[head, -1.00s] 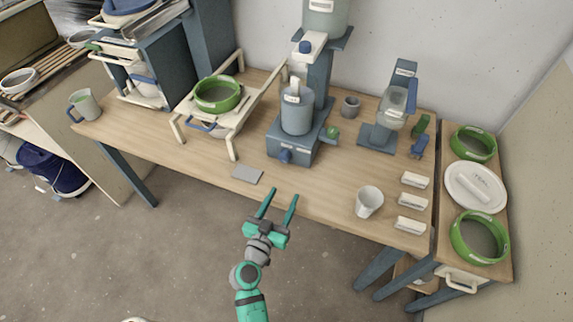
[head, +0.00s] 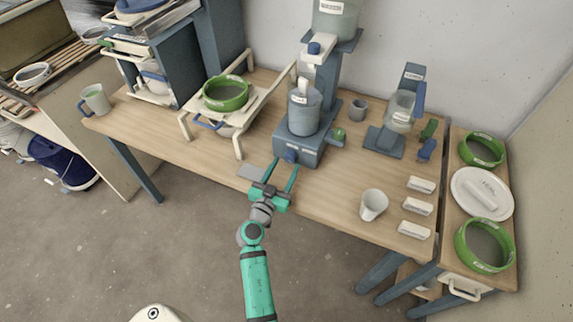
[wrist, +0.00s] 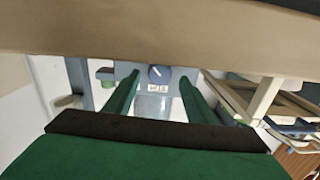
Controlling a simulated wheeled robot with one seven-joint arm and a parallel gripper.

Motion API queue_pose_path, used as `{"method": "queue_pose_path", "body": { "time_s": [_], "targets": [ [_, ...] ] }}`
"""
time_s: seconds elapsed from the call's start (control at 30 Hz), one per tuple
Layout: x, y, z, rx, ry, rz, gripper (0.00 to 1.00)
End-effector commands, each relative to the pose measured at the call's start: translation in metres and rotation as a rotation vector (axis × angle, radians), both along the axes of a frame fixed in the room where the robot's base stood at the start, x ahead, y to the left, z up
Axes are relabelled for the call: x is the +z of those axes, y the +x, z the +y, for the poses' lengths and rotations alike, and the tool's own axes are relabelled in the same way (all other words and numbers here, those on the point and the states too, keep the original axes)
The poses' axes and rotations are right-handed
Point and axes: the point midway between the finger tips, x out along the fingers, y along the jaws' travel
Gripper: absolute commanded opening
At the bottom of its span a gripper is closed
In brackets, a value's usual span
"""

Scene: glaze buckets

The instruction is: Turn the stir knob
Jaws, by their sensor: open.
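The stir knob (head: 290,156) is a small blue knob low on the front of the blue-grey mixing stand (head: 300,143), which holds a grey-blue pot (head: 304,112). In the wrist view the round knob (wrist: 155,72) has a pale pointer line and a small white label beside it, too small to read surely. My gripper (head: 284,168) is open and empty in front of the stand at the table's front edge. Its two green fingers (wrist: 157,82) appear on either side of the knob in the wrist view. I cannot tell whether they touch it.
A grey plate (head: 252,171) lies left of my gripper. A cream rack with a green-rimmed sieve (head: 225,94) stands further left. A white cup (head: 373,205) and white labelled blocks (head: 417,206) are to the right. A green knob (head: 339,134) juts from the stand's right side.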

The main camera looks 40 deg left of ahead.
Motion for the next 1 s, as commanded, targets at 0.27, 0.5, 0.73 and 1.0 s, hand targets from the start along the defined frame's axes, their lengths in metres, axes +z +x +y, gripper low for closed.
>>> {"method": "queue_pose_path", "body": {
  "time_s": [0.27, 0.5, 0.73, 1.0],
  "targets": [
    [0.0, 0.016, 0.004, 0.001, 0.001, 0.001, 0.5],
    [0.0, 0.017, 0.004, 0.0, 0.001, 0.001, 0.5],
    [0.0, 0.017, 0.004, 0.001, 0.001, 0.001, 0.09],
    [0.0, 0.017, 0.004, 0.0, -0.035, -0.008, 0.09]
  ]
}}
